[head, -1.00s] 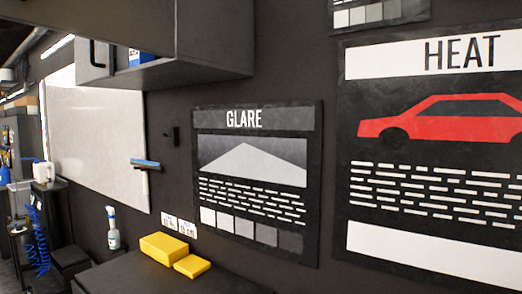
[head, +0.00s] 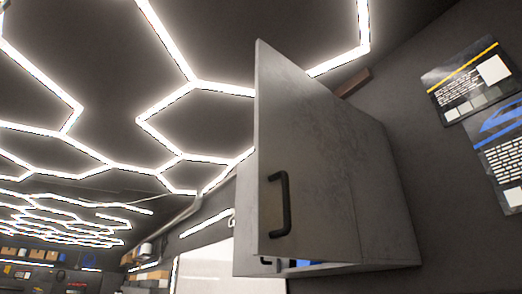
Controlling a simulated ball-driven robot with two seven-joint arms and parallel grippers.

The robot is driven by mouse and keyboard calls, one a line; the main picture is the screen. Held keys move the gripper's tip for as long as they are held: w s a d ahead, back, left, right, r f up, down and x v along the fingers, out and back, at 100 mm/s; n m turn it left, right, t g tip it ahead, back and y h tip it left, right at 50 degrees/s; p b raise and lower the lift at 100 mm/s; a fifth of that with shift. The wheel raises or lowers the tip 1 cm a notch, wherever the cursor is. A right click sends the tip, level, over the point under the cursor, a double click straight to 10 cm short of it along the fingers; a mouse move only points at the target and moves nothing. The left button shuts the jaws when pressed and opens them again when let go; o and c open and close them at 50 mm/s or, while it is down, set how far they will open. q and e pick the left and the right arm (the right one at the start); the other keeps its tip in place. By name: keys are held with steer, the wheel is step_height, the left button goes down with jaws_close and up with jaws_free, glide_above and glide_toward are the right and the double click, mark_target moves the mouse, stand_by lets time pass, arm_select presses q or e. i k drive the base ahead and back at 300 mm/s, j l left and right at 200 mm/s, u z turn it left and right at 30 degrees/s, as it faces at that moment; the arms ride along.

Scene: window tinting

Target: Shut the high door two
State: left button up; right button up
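A grey wall cabinet (head: 385,190) hangs high on the dark wall in the head view, seen from below. Its near door (head: 315,150) stands open, swung out from the cabinet, with its outer face toward me. A black bar handle (head: 279,205) is near the door's lower left edge. Below the door's bottom edge a strip of the cabinet's inside shows, with a blue item (head: 305,263) in it. A small part of another black handle shows beside it. The door hides most of the inside. Neither of my grippers is in view.
Bright hexagon ceiling lights (head: 195,85) fill the upper left. Posters (head: 470,80) hang on the wall to the right. A white board (head: 205,268) is on the wall below left. The space left of the door looks free.

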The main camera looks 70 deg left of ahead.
mark_target(303, 209)
steer(key=l+u, duration=0.1)
steer(key=u, duration=0.4)
steer(key=i+l+u, duration=0.1)
steer(key=u, duration=0.35)
steer(key=l+u, duration=0.2)
steer(key=u, duration=0.3)
steer(key=l+u, duration=0.15)
steer(key=u, duration=0.3)
steer(key=l+u, duration=0.1)
steer(key=u, duration=0.4)
steer(key=k+l, duration=0.1)
steer(key=l, duration=0.15)
steer(key=k+l+u, duration=0.1)
steer(key=l, duration=0.15)
